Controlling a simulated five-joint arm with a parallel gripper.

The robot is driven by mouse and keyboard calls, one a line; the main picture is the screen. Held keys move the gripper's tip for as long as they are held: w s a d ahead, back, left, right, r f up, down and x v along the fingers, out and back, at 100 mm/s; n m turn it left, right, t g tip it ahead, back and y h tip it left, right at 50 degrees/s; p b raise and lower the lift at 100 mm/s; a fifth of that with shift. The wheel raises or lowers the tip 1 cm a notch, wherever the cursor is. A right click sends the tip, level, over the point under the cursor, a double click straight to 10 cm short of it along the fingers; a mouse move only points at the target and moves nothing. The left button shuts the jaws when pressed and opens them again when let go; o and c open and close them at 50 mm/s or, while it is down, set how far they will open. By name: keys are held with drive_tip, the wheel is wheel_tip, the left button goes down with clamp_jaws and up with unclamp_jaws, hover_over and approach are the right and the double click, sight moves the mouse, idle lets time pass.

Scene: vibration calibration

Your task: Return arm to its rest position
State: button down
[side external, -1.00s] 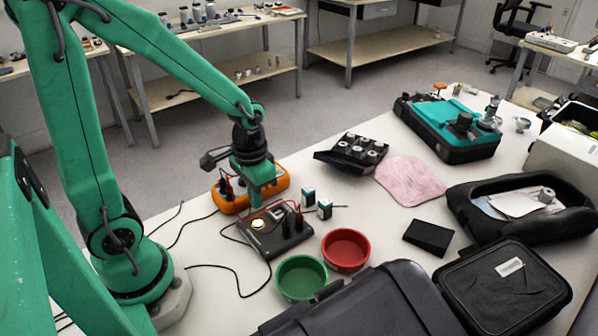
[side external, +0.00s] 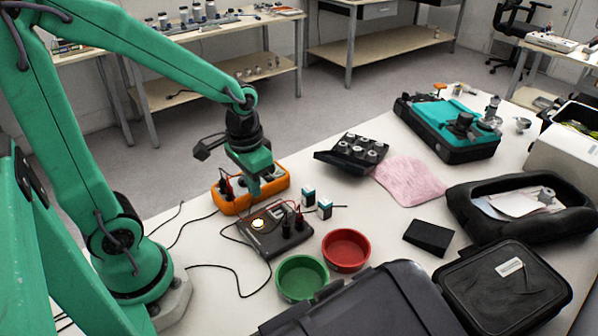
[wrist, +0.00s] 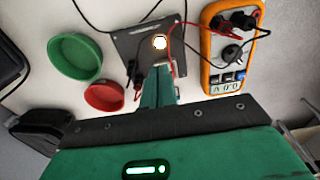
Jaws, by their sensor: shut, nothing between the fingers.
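My gripper (side external: 255,191) is shut and empty. In the side view it hangs above the table between the orange multimeter (side external: 236,203) and the black box with a lit round light (side external: 268,238). In the wrist view, my closed green fingers (wrist: 158,88) point at the black box (wrist: 140,45), just below its lit light. The orange multimeter lies to the right there (wrist: 226,50), with red and black leads plugged in. My fingers hide part of the black box in the wrist view.
A green bowl (side external: 302,285) and a red bowl (side external: 345,262) stand in front of the box. Two small batteries (side external: 325,208), a black tray of weights (side external: 352,150), a pink cloth (side external: 409,180) and black cases (side external: 505,285) fill the right. Loose cables (side external: 225,267) lie on the left.

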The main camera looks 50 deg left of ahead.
drive_tip(key=s+r+t, duration=0.2)
drive_tip(key=r, duration=0.4)
drive_tip(key=s+d+r+t, duration=0.1)
drive_tip(key=s+r+t, duration=0.2)
drive_tip(key=r, duration=0.3)
drive_tip(key=shift+d+r, duration=0.25)
